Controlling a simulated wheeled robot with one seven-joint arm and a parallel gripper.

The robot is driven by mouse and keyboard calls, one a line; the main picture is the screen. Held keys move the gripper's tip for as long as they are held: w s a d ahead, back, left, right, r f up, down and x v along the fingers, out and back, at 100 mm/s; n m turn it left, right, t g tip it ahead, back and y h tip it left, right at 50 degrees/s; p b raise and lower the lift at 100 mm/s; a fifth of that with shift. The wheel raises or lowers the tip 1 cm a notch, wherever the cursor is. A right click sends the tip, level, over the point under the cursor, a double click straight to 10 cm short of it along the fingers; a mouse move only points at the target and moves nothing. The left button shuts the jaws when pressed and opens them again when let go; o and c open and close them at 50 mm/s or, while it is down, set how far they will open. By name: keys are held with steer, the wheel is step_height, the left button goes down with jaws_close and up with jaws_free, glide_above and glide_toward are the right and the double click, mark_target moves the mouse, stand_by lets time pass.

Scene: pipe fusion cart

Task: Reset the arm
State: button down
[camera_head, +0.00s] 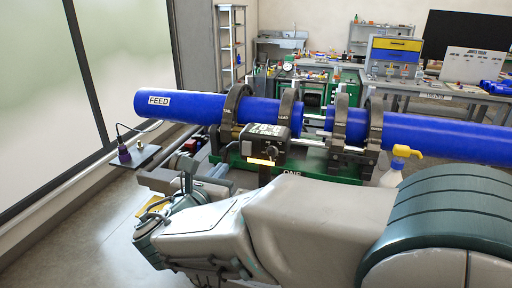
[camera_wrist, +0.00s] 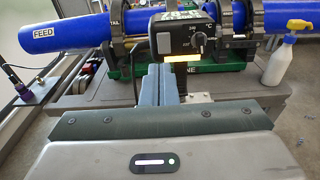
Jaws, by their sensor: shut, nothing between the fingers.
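My arm reaches across the front of the pipe fusion cart (camera_head: 235,168) in the head view, with its wrist at the lower left. A blue pipe marked FEED (camera_head: 190,105) lies in the left clamps, and another blue pipe (camera_head: 440,135) runs out to the right.
A white bottle with a yellow pump (camera_head: 392,175) stands right of the clamps, close behind my arm. A small plate with a purple-topped item (camera_head: 124,154) juts out at the left. Workbenches (camera_head: 400,85) stand behind. Floor at lower left (camera_head: 70,245) is clear.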

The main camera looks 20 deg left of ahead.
steer(key=w+d+f+m+g+h, duration=0.1)
steer(key=d+f+m+g+h, duration=0.25)
steer(key=d+m, duration=0.65)
steer(key=d+f+m+g+h, duration=0.3)
steer(key=d+m+g, duration=0.2)
steer(key=d, duration=1.2)
steer(key=s+d+f+m+g+y, duration=0.2)
steer(key=s+d+m, duration=0.3)
steer(key=m, duration=0.5)
steer(key=s+d+f+m+g+y, duration=0.3)
steer(key=s+d+m, duration=0.3)
steer(key=m, duration=0.5)
steer(key=shift+s+f+g+y, duration=0.35)
steer(key=shift+s+f+y, duration=0.45)
steer(key=shift+s, duration=0.25)
